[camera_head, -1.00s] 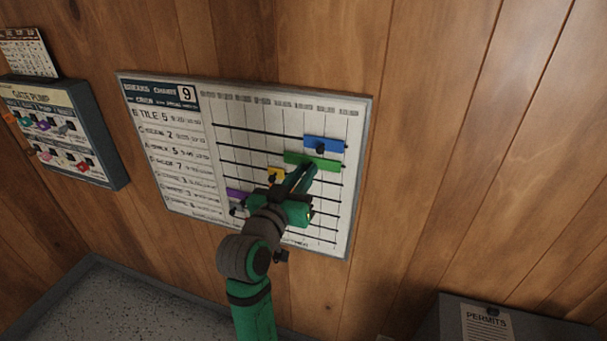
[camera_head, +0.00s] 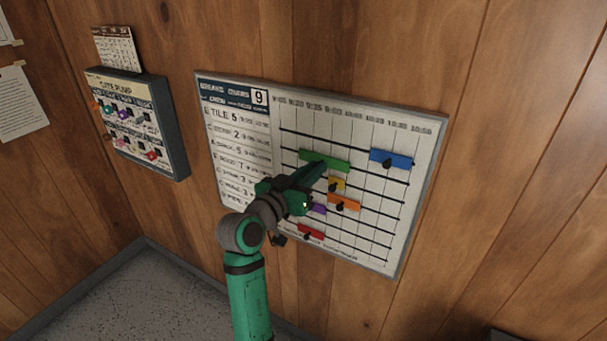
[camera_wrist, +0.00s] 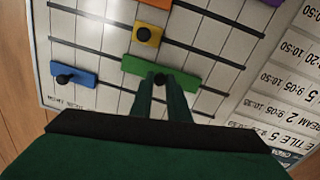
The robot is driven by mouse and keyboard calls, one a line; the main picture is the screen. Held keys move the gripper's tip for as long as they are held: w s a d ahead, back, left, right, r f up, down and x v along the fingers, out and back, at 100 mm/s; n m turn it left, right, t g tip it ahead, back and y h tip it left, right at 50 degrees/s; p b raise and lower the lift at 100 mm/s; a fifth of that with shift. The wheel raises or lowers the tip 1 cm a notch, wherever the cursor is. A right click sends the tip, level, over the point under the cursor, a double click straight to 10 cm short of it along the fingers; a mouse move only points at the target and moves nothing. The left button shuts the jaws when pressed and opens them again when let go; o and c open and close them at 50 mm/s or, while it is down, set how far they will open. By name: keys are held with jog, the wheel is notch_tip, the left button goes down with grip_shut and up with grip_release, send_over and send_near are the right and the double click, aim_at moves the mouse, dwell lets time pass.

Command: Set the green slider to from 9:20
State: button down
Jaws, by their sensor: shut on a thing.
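The green slider (camera_head: 332,163) sits on the second rail of the breaks chart (camera_head: 420,150), left of the blue slider (camera_head: 395,157) in the head view. My gripper (camera_head: 321,168) reaches up from the lower left, its fingertips shut on the green slider's dark knob. In the wrist view, where the chart appears upside down, my fingers (camera_wrist: 162,84) close around that knob in the middle of the green slider (camera_wrist: 136,64). Its left end in the head view lies below the early time labels, near 9:20 and 9:35; I cannot tell the exact line.
Yellow (camera_head: 335,185), orange (camera_head: 345,204), purple (camera_head: 318,209) and red (camera_head: 310,231) sliders sit on lower rails, the yellow close below my fingertips. A gate pump board (camera_head: 172,125) hangs to the left. The green slider's rail is bare to its left.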

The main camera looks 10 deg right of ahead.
jog(key=shift+w+a+f, duration=0.1)
jog(key=shift+w+a, duration=0.15)
jog(key=shift+a, duration=0.15)
jog(key=c, duration=1.7)
grip_release()
jog(key=shift+d, duration=0.1)
jog(key=v, duration=1.1)
